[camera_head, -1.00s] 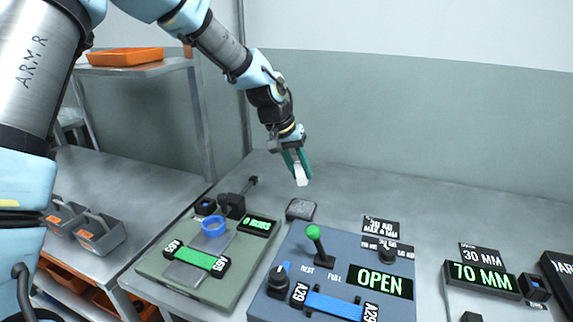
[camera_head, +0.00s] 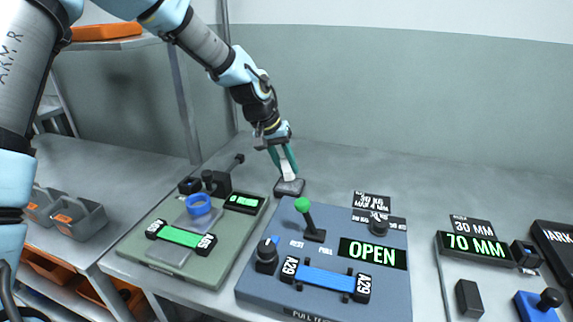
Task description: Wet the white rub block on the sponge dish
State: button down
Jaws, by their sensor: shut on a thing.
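My gripper (camera_head: 283,160) is shut on the white rub block (camera_head: 288,171), which points down from between the teal fingers. The block's lower end is at the sponge dish (camera_head: 289,188), a small dark dish with a grey top on the table behind the blue machine. The block appears to touch the dish's top, but I cannot tell for certain whether it presses on it.
The blue machine (camera_head: 255,292) has an upright green-knobbed lever (camera_head: 303,206) close in front of the dish. The table behind is clear.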

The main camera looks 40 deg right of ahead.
jog(key=shift+f, duration=0.65)
dwell(1.9)
jog(key=shift+r, duration=0.1)
jog(key=shift+r+p, duration=2.35)
jog(key=shift+r, duration=1.15)
